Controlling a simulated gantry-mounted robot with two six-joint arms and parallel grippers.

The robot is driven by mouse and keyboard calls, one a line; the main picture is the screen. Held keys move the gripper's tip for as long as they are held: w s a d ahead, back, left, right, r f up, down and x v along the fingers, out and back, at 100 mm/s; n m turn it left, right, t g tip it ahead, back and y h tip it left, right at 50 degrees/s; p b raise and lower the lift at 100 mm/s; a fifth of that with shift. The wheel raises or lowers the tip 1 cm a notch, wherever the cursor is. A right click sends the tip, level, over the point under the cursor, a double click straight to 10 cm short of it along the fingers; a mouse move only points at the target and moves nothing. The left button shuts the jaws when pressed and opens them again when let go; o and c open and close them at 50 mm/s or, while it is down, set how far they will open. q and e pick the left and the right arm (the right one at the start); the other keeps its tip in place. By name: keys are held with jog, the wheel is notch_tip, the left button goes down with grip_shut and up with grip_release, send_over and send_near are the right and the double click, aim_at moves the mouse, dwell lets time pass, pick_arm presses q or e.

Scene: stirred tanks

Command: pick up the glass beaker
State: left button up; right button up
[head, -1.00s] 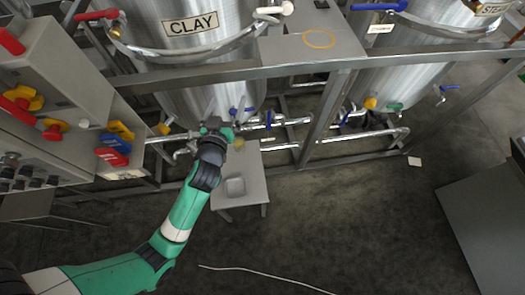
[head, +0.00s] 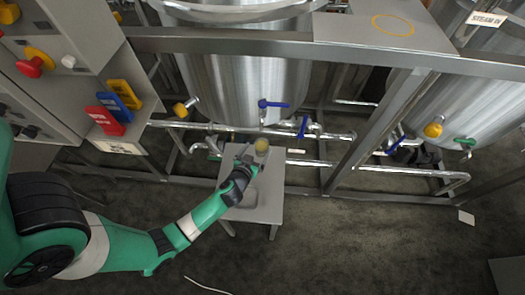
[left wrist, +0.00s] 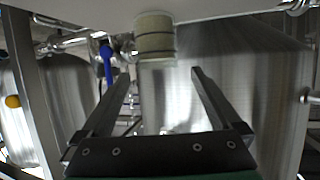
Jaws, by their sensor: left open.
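The glass beaker (head: 262,145) looks like a small cylinder with tan contents. It stands near the back of a small grey table (head: 268,205). In the left wrist view the beaker (left wrist: 155,35) shows at the top centre, with darker bands around it, against a pale surface along the top edge. My left gripper (head: 250,156) reaches over the table, close to the beaker. In the left wrist view the left gripper's fingers (left wrist: 160,72) are open and empty, and the beaker appears just beyond the tips, roughly between them. My right gripper is not in view.
Steel pipes with blue valve handles (head: 272,104) run behind the table, below a large steel tank (head: 235,70). A frame post (head: 375,130) stands to the right. A control panel (head: 70,60) is at left.

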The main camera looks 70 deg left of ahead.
aim_at(264, 141)
pick_arm(q)
jog(key=b+x, duration=0.2)
jog(key=x, duration=0.3)
jog(key=shift+w+a+f, duration=0.1)
jog(key=shift+w+f, duration=0.1)
jog(key=shift+w, duration=0.1)
jog(key=shift+s, duration=0.1)
